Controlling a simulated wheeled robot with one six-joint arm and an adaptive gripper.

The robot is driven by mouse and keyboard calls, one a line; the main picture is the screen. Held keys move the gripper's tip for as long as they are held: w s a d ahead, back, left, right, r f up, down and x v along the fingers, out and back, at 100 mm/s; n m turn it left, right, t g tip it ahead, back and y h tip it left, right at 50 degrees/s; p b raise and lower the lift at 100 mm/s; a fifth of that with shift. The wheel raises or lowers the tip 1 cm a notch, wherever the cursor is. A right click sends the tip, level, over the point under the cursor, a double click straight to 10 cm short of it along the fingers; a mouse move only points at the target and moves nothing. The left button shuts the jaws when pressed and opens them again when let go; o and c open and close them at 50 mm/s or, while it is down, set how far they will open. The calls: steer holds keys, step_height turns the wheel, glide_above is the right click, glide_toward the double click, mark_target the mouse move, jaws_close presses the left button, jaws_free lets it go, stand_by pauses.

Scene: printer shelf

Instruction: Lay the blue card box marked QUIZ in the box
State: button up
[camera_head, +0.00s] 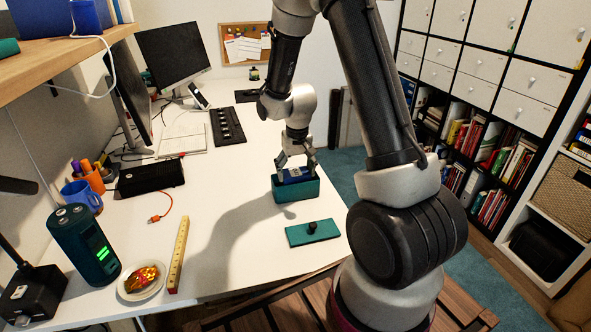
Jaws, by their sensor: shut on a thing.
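My gripper (296,168) points down over the open teal box (296,190) near the right edge of the white desk. It is shut on the blue card box (293,175), which shows between the fingers at the box's mouth. The lower part of the card box is hidden by the box's front wall, so I cannot tell how deep it sits. Its QUIZ marking is too small to read. A flat teal lid (296,236) with a dark knob (312,227) lies on the desk in front of the box.
A folding ruler (178,255), a plate (141,283) with a wrapped item, and a green-lit dark cylinder (85,245) stand front left. A black device (151,178), keyboard (228,125) and monitors (173,53) are further back. The desk's middle is clear.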

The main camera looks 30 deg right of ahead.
steer(key=o, duration=1)
steer(key=shift+o, duration=0.2)
steer(key=shift+r, duration=4)
